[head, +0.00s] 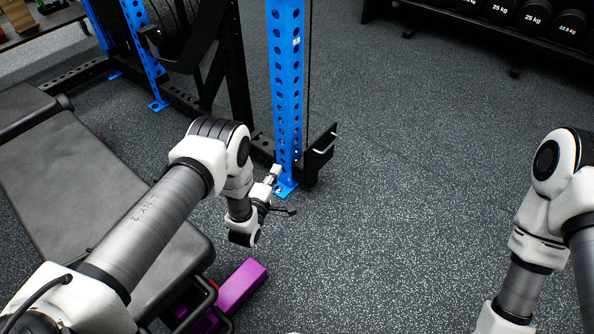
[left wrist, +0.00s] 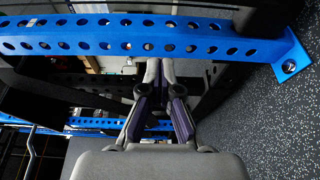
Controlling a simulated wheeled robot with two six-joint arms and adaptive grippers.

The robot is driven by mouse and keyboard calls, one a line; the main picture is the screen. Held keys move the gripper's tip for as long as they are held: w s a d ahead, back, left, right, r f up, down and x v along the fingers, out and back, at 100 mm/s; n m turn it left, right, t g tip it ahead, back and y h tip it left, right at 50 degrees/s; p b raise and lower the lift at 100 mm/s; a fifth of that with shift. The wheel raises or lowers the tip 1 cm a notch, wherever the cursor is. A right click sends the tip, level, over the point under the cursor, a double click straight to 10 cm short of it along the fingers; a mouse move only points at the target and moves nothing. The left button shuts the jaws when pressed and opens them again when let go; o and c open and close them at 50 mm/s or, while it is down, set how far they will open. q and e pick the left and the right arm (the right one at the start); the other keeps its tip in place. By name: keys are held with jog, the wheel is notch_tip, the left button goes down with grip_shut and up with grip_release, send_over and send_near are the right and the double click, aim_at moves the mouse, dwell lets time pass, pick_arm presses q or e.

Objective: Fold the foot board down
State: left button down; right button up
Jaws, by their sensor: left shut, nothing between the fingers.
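A black plate with a pale bar handle, which looks like the foot board (head: 321,152), stands upright low on the right side of the blue rack post (head: 286,85) in the head view. My left gripper (head: 276,170) is close to the left side of the post's base, apart from the plate, with the post between them. In the left wrist view its fingers (left wrist: 160,66) are together and empty, with the blue post (left wrist: 200,38) crossing the picture near the tips. I cannot pick out the plate in the wrist view. My right gripper is outside the head view; only right arm links show.
A black padded bench (head: 85,165) fills the left side, with a purple frame part (head: 240,284) at its near end. A dumbbell rack (head: 500,35) stands at the back right. The speckled floor (head: 420,160) right of the post is clear.

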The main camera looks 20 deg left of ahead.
pick_arm(q)
jog(key=w+d+b, duration=0.4)
jog(key=w+b, duration=0.2)
jog(key=w, duration=0.2)
jog(key=shift+w+r, duration=0.15)
jog(key=shift+w, duration=0.05)
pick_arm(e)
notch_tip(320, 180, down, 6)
pick_arm(q)
jog(key=shift+d, duration=0.1)
